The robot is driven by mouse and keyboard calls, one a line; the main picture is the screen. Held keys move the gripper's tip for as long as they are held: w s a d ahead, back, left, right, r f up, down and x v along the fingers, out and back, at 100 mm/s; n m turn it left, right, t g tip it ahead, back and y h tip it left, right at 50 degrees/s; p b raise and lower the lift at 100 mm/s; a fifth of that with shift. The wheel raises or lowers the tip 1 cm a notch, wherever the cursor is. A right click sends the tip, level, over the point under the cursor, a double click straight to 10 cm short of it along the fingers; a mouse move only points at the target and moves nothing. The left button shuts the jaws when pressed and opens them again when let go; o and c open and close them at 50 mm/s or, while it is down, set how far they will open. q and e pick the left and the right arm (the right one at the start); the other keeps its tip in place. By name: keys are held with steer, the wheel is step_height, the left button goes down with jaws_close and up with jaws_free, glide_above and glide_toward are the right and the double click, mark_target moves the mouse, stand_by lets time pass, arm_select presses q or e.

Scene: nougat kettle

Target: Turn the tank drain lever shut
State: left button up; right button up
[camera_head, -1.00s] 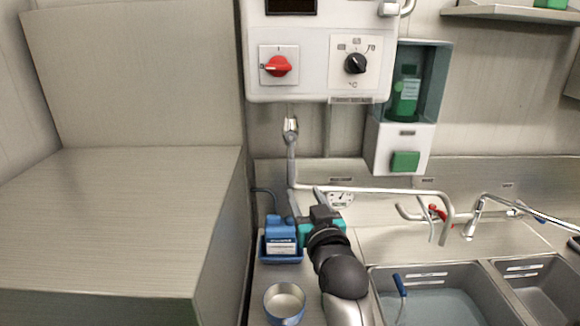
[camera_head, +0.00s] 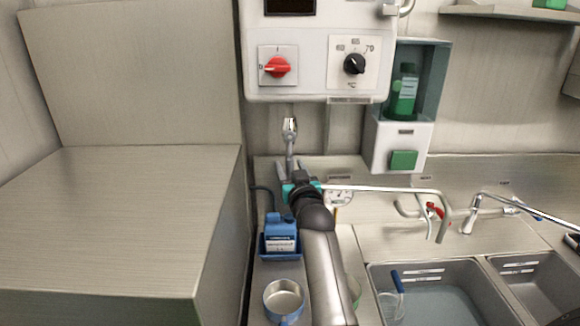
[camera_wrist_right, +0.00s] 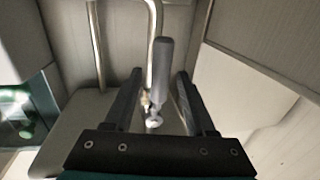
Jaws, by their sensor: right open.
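The tank drain lever (camera_head: 290,146) hangs down from a chrome fitting below the white control box, and its lower end is hidden behind my gripper. In the right wrist view its dark grey handle (camera_wrist_right: 162,68) stands between my two fingers, with gaps on both sides. My right gripper (camera_head: 296,167) is open around the handle and does not appear to grip it; it also shows in the right wrist view (camera_wrist_right: 159,74). My left gripper is not in view.
A swivel spout (camera_head: 385,189) runs right from close beside my gripper. A blue canister (camera_head: 280,236) and a round metal tin (camera_head: 284,300) stand left of my forearm. A sink (camera_head: 435,280) lies to the right. The control box (camera_head: 318,85) hangs above.

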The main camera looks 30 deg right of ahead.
steer(key=shift+w+d, duration=0.1)
steer(key=shift+w, duration=0.15)
jaws_close()
stand_by(0.4)
stand_by(1.0)
